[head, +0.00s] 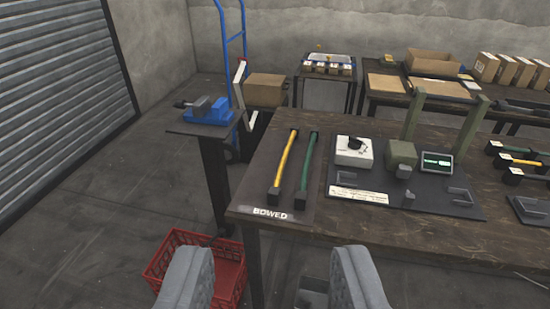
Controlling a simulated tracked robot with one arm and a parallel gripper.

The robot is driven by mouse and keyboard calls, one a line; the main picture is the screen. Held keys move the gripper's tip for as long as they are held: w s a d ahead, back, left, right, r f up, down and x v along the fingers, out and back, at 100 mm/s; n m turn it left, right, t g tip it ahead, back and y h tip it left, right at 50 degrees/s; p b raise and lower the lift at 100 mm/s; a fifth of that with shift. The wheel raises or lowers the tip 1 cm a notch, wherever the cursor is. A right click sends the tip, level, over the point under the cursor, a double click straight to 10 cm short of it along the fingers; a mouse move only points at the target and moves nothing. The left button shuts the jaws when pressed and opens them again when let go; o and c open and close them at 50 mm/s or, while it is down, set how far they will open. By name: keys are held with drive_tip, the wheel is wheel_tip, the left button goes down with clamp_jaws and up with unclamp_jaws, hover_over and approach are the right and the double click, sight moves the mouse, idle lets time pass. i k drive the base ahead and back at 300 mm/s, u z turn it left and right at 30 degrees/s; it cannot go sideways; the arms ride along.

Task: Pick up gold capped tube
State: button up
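My gripper (270,254) shows at the bottom of the head view as two grey ribbed fingers set wide apart, open, with nothing between them. They are in front of the wooden workbench (380,246). A yellow tube (286,160) with black ends and a green tube (308,162) with dark ends lie side by side on a dark mat (262,180) marked BOWED. More tubes with dark ends, one yellow (519,159), lie at the right edge of the bench. I cannot make out a gold cap on any tube.
A red crate (168,256) stands on the floor by the bench's left end. A blue vise (208,110) sits on a stand, with a blue hand truck (232,50) behind. A gauge fixture (353,152) is mid-bench. Floor at left is clear.

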sight(273, 194)
drive_tip(key=u, duration=0.45)
drive_tip(key=i, duration=1.65)
drive_tip(key=z, duration=0.4)
